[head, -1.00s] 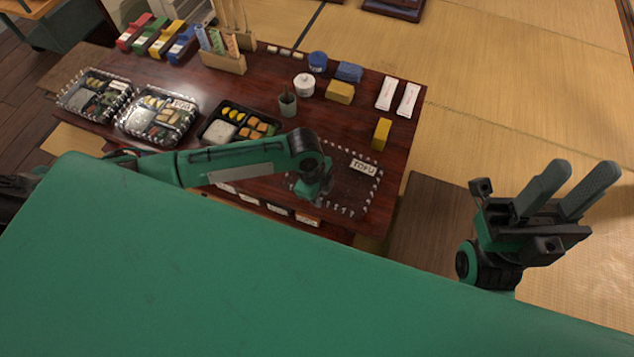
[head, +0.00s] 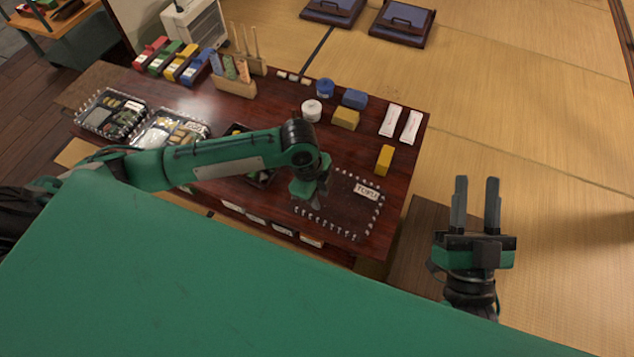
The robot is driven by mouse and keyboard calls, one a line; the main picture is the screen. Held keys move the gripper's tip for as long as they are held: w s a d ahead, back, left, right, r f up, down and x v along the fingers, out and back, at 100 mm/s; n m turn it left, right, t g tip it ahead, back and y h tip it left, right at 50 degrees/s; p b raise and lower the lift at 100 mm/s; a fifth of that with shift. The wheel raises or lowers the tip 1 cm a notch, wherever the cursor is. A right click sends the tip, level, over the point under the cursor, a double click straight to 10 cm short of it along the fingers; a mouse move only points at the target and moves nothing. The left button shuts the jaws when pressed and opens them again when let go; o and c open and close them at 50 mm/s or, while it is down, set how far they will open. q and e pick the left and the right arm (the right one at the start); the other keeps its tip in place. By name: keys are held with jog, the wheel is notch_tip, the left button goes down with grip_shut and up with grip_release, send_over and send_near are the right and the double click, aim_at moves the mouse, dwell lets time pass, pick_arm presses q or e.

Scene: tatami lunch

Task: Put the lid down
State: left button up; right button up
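The clear lid (head: 345,212) with shiny edges and a TOFU label (head: 367,192) is at the right part of the dark table, near its front edge. It looks flat and level; I cannot tell whether it rests fully on the wood. My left gripper (head: 317,200) points down over the lid's left part, and my arm covers its far left corner. Its fingers are small and dark, so I cannot tell whether they touch the lid or are open. My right gripper (head: 476,205) is open and empty, fingers up, off the table's right side.
Two filled bento boxes (head: 112,115) (head: 170,132) stand at the left; a third is mostly behind my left arm. A yellow block (head: 384,159), two white packets (head: 401,122), a white pot (head: 311,110) and a blue tub (head: 325,88) stand beyond the lid.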

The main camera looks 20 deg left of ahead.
pick_arm(q)
jog(key=d+r+n+t+h, duration=0.2)
jog(key=d+r+t+h, duration=0.15)
jog(key=d, duration=0.35)
jog(key=d+r+n+t+h, duration=0.25)
jog(key=d+r+h, duration=0.2)
jog(key=d, duration=0.35)
notch_tip(320, 180, up, 10)
jog(key=a+n+t+h, duration=0.2)
jog(key=n+t, duration=0.3)
jog(key=t, duration=0.2)
jog(key=s+a+r+n+t+y, duration=0.5)
jog(key=a+r+n+t, duration=0.2)
jog(key=a+r+t, duration=0.2)
jog(key=shift+s+a+r+t, duration=0.15)
jog(key=shift+a+t, duration=0.45)
jog(key=shift+a, duration=0.3)
jog(key=shift+n, duration=0.25)
